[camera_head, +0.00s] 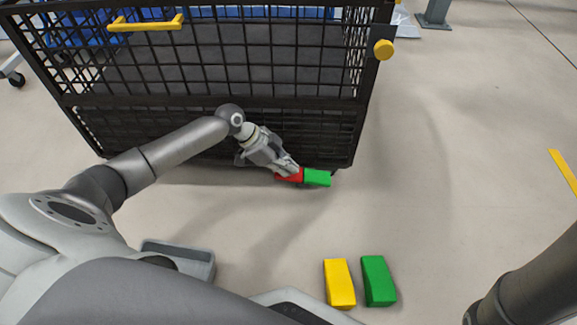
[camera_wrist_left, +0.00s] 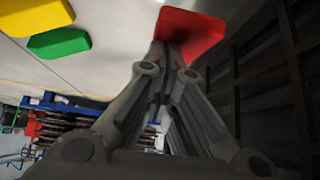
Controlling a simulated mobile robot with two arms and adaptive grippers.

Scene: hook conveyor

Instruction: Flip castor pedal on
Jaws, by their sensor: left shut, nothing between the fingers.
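The castor pedal shows in the head view as a red part (camera_head: 289,176) and a green part (camera_head: 318,178) side by side, low at the near right corner of the black mesh cart (camera_head: 352,148). My left gripper (camera_head: 291,168) is shut and empty, with its fingertips at the red part. In the left wrist view the shut fingertips (camera_wrist_left: 174,50) are right against or just in front of the red part (camera_wrist_left: 190,32); I cannot tell whether they touch. The castor itself is hidden. My right gripper is out of view.
A yellow block (camera_head: 339,283) and a green block (camera_head: 378,281) show near my base. The cart has a yellow handle (camera_head: 146,24) and a yellow knob (camera_head: 384,49). The floor right of the cart (camera_head: 450,160) is clear.

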